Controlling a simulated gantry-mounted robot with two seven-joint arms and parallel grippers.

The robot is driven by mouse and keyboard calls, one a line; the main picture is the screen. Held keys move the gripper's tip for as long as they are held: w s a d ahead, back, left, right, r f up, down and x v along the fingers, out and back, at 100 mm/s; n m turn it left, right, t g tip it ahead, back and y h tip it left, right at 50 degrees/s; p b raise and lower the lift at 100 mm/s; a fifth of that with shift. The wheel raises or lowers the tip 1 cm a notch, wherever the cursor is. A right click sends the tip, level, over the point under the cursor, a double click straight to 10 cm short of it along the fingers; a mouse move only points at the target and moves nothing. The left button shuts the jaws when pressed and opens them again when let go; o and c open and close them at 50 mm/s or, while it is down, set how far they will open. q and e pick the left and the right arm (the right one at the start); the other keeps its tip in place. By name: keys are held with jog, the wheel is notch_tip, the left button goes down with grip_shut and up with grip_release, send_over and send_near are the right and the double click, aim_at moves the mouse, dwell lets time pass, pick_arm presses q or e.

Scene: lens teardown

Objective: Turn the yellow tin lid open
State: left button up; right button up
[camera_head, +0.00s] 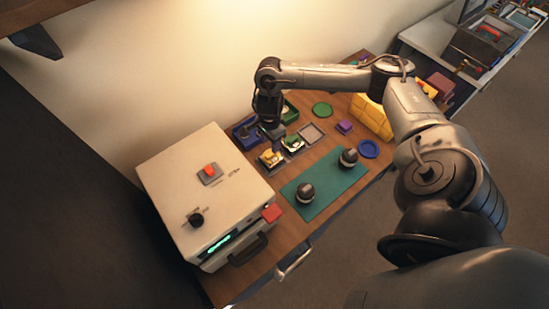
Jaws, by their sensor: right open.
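A small yellow item (270,157), which looks like the yellow tin lid, sits in a small tray on the wooden table, beside the white box. It is too small to tell whether the lid is on a tin. My right gripper (275,137) hangs from the arm that comes in from the right. It points down just behind the yellow item and is open. Whether it touches anything cannot be made out. My left gripper is not in view.
A white box (180,170) with a red button stands at left. Two dark round pieces (305,193) (348,157) rest on a green mat (325,187). A blue bin (243,135), a green bin (291,109) and a yellow block-like container (371,116) stand farther back.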

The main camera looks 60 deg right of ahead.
aim_at(271, 154)
jog(key=shift+r, duration=0.1)
notch_tip(271, 154, up, 6)
jog(key=p, duration=0.5)
dwell(0.5)
jog(key=shift+s, duration=0.1)
